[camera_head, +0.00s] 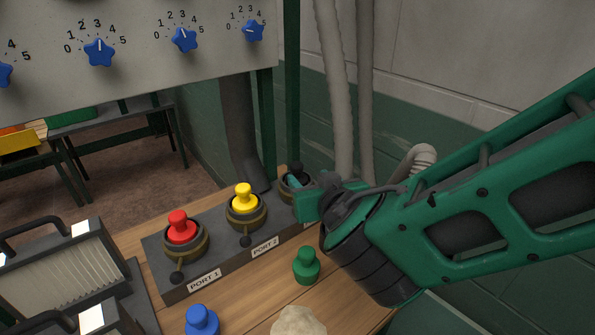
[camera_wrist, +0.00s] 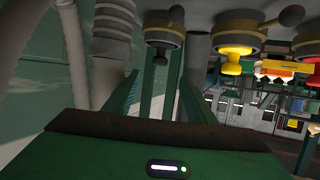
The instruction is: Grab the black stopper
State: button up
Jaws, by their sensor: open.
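The black stopper (camera_head: 298,168) sits in the third port, at the right end of the dark port block (camera_head: 212,262); part of it is hidden by my gripper. My gripper (camera_head: 298,190) is at this port, close in front of the stopper. In the wrist view, which looks upside down, the dark stopper (camera_wrist: 160,53) hangs from its port ring, roughly between the lines of the two green fingers. My gripper (camera_wrist: 161,88) is open there with nothing between the fingers. Whether a finger touches the stopper I cannot tell.
A yellow stopper (camera_head: 243,195) and a red stopper (camera_head: 179,224) sit in the other ports. A green stopper (camera_head: 306,265) and a blue stopper (camera_head: 202,320) stand on the wooden table (camera_head: 255,295). Pale hoses (camera_head: 337,90) hang behind the port block.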

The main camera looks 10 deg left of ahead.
send_near(297, 166)
jog(key=w+f, duration=0.1)
jog(key=w, duration=0.2)
jog(key=shift+s+a+x, duration=0.1)
jog(key=shift+a+x, duration=0.05)
jog(key=shift+x, duration=0.9)
jog(key=shift+s+a+x, duration=0.1)
jog(key=shift+a+x, duration=0.1)
jog(key=shift+x, duration=0.8)
jog(key=shift+s+a+x, duration=0.1)
jog(key=shift+a+x, duration=0.05)
jog(key=shift+x, duration=0.9)
grip_shut()
